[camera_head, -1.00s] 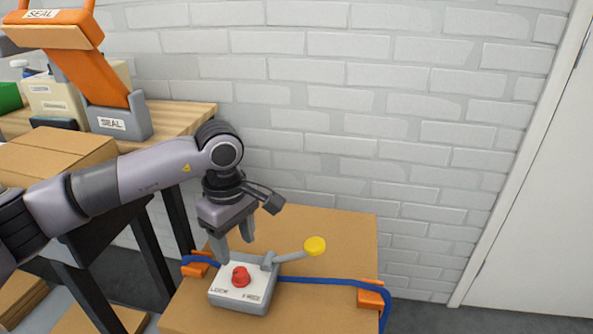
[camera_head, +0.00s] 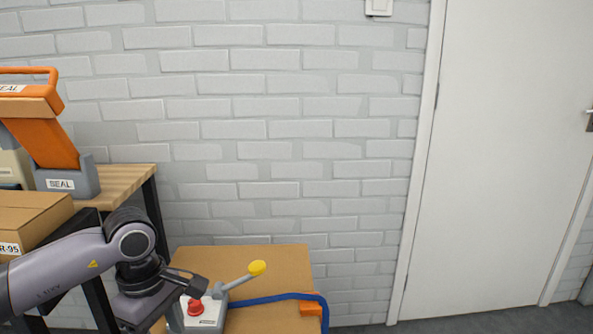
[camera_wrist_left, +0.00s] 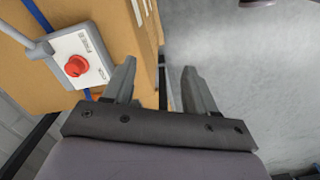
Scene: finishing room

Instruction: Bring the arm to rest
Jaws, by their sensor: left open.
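The control box (camera_head: 207,312) has a red button (camera_head: 195,307) and a grey lever with a yellow knob (camera_head: 257,267). The box also shows in the left wrist view (camera_wrist_left: 92,65), left of the fingers and apart from them. My right gripper is not in view.
A blue cable (camera_head: 275,297) runs from the box through an orange clip (camera_head: 311,306). A wooden bench (camera_head: 125,180) at the left holds an orange-handled sealer (camera_head: 52,140) and a cardboard box (camera_head: 30,215). A white door (camera_head: 505,150) stands at the right, with clear floor before it.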

